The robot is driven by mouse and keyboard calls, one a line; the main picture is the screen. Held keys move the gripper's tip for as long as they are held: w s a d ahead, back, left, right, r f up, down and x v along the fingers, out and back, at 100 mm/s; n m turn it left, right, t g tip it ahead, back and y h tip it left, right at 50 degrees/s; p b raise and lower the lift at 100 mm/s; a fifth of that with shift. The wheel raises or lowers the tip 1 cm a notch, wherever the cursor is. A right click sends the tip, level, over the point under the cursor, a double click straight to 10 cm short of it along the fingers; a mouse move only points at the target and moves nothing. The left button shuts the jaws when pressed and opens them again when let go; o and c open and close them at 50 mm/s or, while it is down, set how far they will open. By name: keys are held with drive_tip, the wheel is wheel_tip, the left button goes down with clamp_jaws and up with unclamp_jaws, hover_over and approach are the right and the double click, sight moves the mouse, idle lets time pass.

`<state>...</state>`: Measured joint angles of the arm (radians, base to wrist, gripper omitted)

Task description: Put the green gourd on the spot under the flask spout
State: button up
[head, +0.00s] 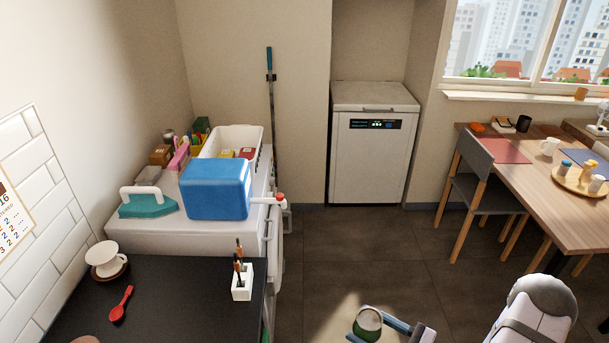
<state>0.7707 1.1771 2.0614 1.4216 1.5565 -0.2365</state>
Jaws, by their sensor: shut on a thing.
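My gripper (384,326) is at the bottom edge, right of centre, over the floor. It is shut on the green gourd (368,321), a small rounded cup with a pale rim. The picture edge cuts off part of the gripper. A blue boxy container (218,189), which looks like the flask, sits on the white chest (150,230) at left. Its white spout with a red cap (279,198) points right, past the chest's edge. The gourd is well apart from it, lower and to the right. I cannot make out a marked spot under the spout.
A black counter (190,310) at lower left holds a white pen holder (242,283), a red spoon (121,304) and a white dripper (106,259). A teal iron (148,203) and white basket (255,140) flank the blue container. Open floor (350,245) lies ahead; a dining table (540,190) stands right.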

drive_tip(key=shift+r, duration=0.3)
drive_tip(key=shift+w+a+n+g+b, duration=0.3)
drive_tip(key=shift+a+g+b, duration=0.1)
drive_tip(key=shift+a+b, duration=0.2)
drive_tip(key=s+a+r+n+g+y+b, duration=0.1)
drive_tip(key=s+a+r+n+g+b, duration=0.15)
drive_tip(key=a+b, duration=0.4)
drive_tip(key=s+a+r+n+g+y+b, duration=0.1)
drive_tip(key=a+n+g+b, duration=0.2)
drive_tip(key=a, duration=0.6)
drive_tip(key=s+a+r+n+g+y+b, duration=0.1)
drive_tip(key=s+a+g+b, duration=0.1)
drive_tip(key=a+g+b, duration=0.45)
drive_tip(key=s+a+n+g+h+b, duration=0.1)
drive_tip(key=s+a+n+g+b, duration=0.1)
drive_tip(key=s, duration=0.7)
drive_tip(key=s+a+r+n+g+h+b, duration=0.1)
drive_tip(key=s+a+n+g+b, duration=0.1)
drive_tip(key=s+b, duration=0.4)
drive_tip(key=s+a+r+n+g+b, duration=0.1)
drive_tip(key=s+a+n+g+b, duration=0.2)
drive_tip(key=s, duration=1.1)
drive_tip(key=a+g+b, duration=0.1)
drive_tip(key=a, duration=0.2)
drive_tip(key=shift+h, duration=0.4)
drive_tip(key=shift+f, duration=0.1)
